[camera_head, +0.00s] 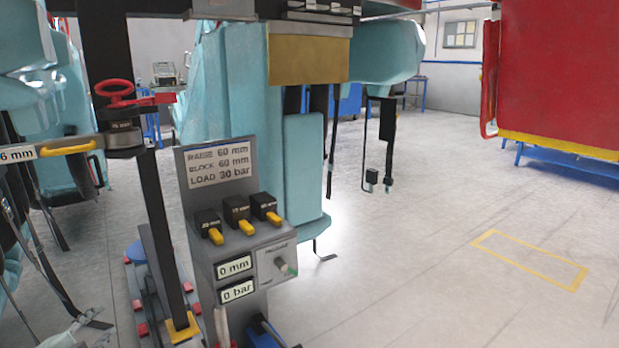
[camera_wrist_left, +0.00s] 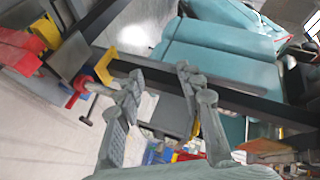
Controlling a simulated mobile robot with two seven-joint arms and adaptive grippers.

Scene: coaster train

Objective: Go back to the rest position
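My left gripper (camera_head: 86,332) is only partly in the head view, at the bottom left corner, low beside the dark stand. In the left wrist view my left gripper (camera_wrist_left: 158,88) has its two grey fingers spread apart, with nothing held between them. Behind the fingers a dark beam and a red handle show, apart from the grip as far as I can tell. My right gripper is in neither view.
A control panel (camera_head: 238,228) with yellow-tipped levers reads 0 mm and 0 bar. A red handwheel (camera_head: 115,92) sits on the dark post at left. Teal train bodywork (camera_head: 225,90) stands behind. Floor at right is clear, with a yellow marked rectangle (camera_head: 482,240). A red body (camera_head: 560,75) stands far right.

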